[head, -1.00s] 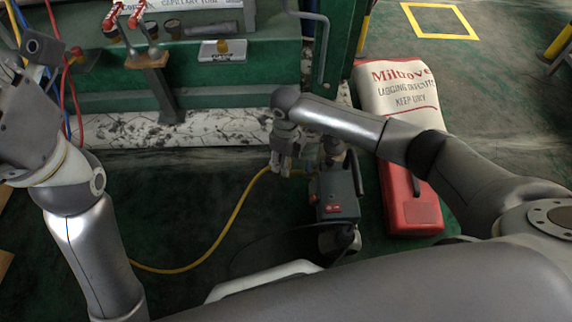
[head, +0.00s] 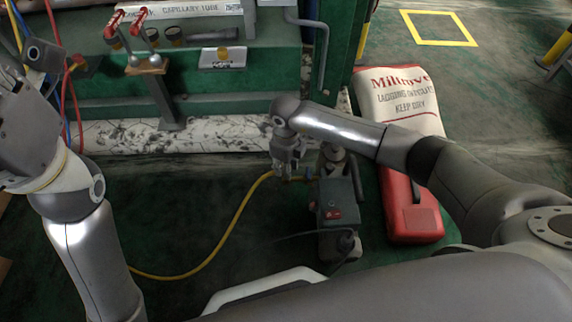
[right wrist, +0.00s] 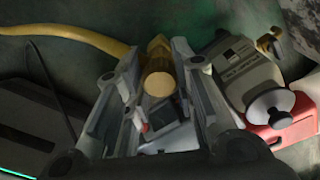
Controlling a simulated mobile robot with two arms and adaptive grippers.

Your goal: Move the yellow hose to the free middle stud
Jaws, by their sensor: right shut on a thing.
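The yellow hose (head: 237,222) curves over the floor from the lower left up to my right gripper (head: 288,172), low beside the grey pump (head: 338,200). In the right wrist view the hose (right wrist: 75,33) comes in from the upper left, and its yellow-brass end fitting (right wrist: 158,72) sits between the fingers of my right gripper (right wrist: 155,95), which is shut on it. Whether the fitting still touches the pump is hidden. My left gripper (head: 18,115) is at the left edge, well away from the hose; its fingers are unclear. I cannot make out a middle stud.
A green bench (head: 270,70) carries red-handled valves (head: 140,28) and a label (head: 222,57). Red and blue hoses hang at the far left. A red case (head: 410,215) and a white bag (head: 400,100) lie right of the pump.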

